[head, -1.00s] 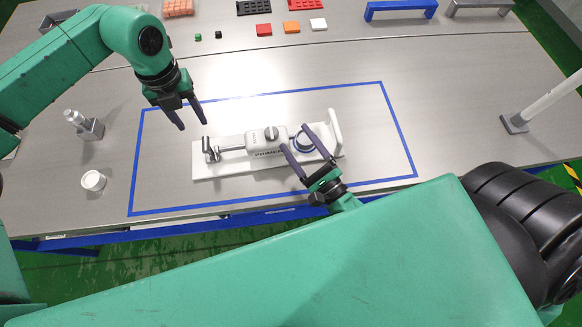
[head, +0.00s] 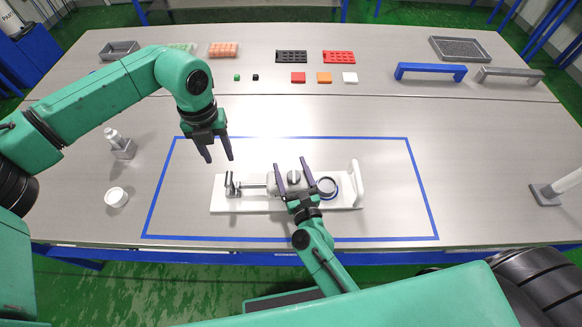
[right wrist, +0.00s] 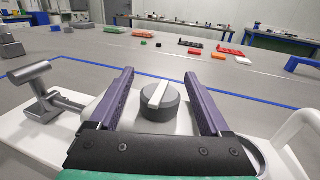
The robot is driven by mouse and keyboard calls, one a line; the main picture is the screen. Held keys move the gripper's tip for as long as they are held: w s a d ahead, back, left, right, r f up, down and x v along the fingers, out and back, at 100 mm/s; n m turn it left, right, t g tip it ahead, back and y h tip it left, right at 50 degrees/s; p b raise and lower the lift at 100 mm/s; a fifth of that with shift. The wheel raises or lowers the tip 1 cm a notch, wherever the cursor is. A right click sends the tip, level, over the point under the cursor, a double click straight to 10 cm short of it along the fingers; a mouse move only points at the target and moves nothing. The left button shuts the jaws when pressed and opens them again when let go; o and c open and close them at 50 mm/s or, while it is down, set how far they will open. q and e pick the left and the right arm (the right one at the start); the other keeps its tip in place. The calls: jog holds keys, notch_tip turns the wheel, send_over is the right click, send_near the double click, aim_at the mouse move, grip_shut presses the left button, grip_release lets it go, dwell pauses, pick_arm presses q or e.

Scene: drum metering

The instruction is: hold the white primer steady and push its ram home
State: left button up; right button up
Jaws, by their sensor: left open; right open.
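The white primer (head: 254,206) lies lengthwise on its white base inside the blue taped rectangle. Its ram is a metal rod with a grey T-shaped handle (head: 232,186) at the left end; the handle also shows in the right wrist view (right wrist: 42,90). The body carries a round grey knob (right wrist: 160,103). My right gripper (head: 293,167) is open, its fingers on either side of the knob and body, with gaps in the wrist view (right wrist: 159,75). It partly hides the body. My left gripper (head: 218,157) is open and empty, above and behind the ram handle.
A blue-ringed round part (head: 327,187) and a white upright (head: 357,181) stand at the base's right end. A white cup (head: 116,197) and a bottle in a grey block (head: 122,146) stand to the left. A white post on a grey foot (head: 546,195) stands right.

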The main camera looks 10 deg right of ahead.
grip_shut()
dwell(1.4)
